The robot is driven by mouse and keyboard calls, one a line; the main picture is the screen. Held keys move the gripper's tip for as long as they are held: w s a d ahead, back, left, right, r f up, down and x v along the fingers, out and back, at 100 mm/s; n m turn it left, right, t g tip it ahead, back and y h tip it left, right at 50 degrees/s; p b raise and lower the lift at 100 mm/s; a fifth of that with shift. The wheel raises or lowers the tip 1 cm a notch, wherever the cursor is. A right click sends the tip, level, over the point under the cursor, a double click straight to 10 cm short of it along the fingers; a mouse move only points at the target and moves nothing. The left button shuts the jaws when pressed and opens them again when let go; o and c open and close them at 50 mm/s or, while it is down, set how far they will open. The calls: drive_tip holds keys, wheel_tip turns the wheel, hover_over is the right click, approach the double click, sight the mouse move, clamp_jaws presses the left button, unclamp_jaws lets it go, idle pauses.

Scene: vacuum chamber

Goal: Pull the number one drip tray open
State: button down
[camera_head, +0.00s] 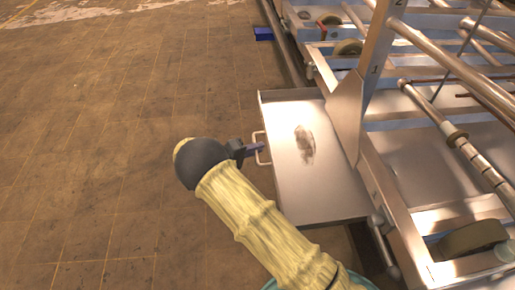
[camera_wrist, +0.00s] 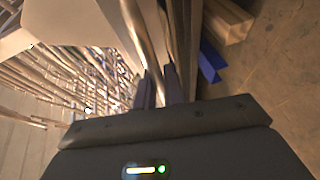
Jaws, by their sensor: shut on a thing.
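The number one drip tray (camera_head: 312,178) is a shallow metal tray with a dark stain on its floor. In the wrist view my gripper's two dark blue fingers (camera_wrist: 160,88) point ahead side by side; the grip itself is hard to make out there.
The metal frame (camera_head: 410,215) with rails, bars and rollers fills the right side. A blue block (camera_head: 263,34) lies on the floor at the frame's far left edge. The tiled floor (camera_head: 100,130) left of the tray is clear.

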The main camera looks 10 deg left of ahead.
drive_tip(key=c, duration=1.5)
unclamp_jaws()
drive_tip(key=p+v, duration=0.2)
drive_tip(key=v, duration=1.5)
drive_tip(key=shift+s+a+p, duration=0.2)
drive_tip(key=shift+p, duration=0.1)
drive_tip(key=shift+w, duration=0.1)
